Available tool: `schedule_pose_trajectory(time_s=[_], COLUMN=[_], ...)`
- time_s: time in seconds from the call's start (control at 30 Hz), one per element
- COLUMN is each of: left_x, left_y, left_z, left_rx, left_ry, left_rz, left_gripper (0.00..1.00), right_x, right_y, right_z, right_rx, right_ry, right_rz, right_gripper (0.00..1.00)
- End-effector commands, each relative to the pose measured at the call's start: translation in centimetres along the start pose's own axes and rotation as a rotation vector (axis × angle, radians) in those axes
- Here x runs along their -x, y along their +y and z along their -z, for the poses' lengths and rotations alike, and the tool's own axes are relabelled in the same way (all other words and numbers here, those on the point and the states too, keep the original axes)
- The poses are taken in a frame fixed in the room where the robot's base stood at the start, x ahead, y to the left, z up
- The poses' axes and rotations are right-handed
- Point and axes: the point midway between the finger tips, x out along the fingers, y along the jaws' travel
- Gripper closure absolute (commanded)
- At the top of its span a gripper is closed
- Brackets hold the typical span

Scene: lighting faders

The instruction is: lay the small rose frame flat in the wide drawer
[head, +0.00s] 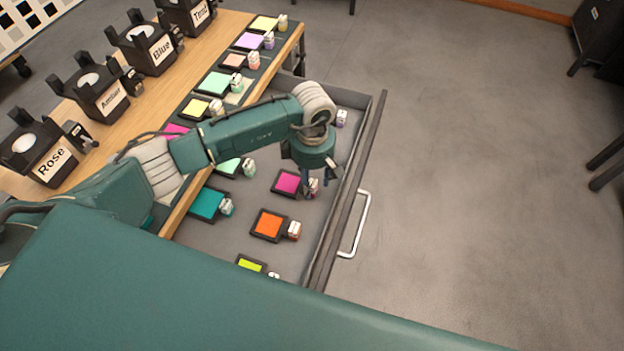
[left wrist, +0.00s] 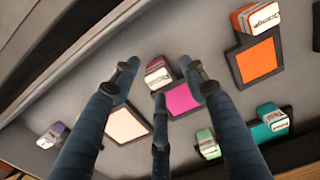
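The wide drawer (head: 348,192) is pulled out from the bench, with several coloured frames in it. A magenta frame (head: 287,182) with a white-and-red tag lies on the drawer floor, apparently flat; it also shows in the left wrist view (left wrist: 182,99). I cannot read its tag, so I cannot tell for sure that it is the rose one. My left gripper (head: 319,183) is low over the drawer at that tag. Its fingers (left wrist: 158,95) are spread apart around the tag (left wrist: 158,75), not visibly closed on it. My right gripper is not in view.
The drawer also holds orange (head: 268,224), teal (head: 207,203), lime (head: 251,264) and pale pink (left wrist: 127,124) frames. More frames line the bench edge. Lamps labelled Rose (head: 45,150), Amber and Blue stand on the bench (head: 140,115). A white handle (head: 361,225) juts from the drawer front.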

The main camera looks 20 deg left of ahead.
Motion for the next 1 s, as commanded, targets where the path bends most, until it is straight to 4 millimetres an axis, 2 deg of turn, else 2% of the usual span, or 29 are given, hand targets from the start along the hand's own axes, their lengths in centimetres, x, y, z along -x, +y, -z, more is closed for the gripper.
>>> schedule_pose_trajectory(time_s=[0.17, 0.27, 0.7, 1.0], left_x=[0.1, 0.7, 6.9, 9.0], left_y=[0.0, 0.1, 0.1, 0.0], left_z=[0.0, 0.0, 0.0, 0.0], left_rx=[0.000, 0.000, 0.000, 0.000], left_ry=[0.000, 0.000, -0.001, 0.000], left_rz=[0.000, -0.001, -0.002, -0.001], left_gripper=[0.56, 0.56, 0.56, 0.56], right_x=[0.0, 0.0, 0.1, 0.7], right_y=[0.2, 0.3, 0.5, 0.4], right_z=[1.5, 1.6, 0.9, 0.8], right_rx=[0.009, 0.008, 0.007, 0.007], right_ry=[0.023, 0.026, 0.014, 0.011], right_rz=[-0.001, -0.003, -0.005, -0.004], right_gripper=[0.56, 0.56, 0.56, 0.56])
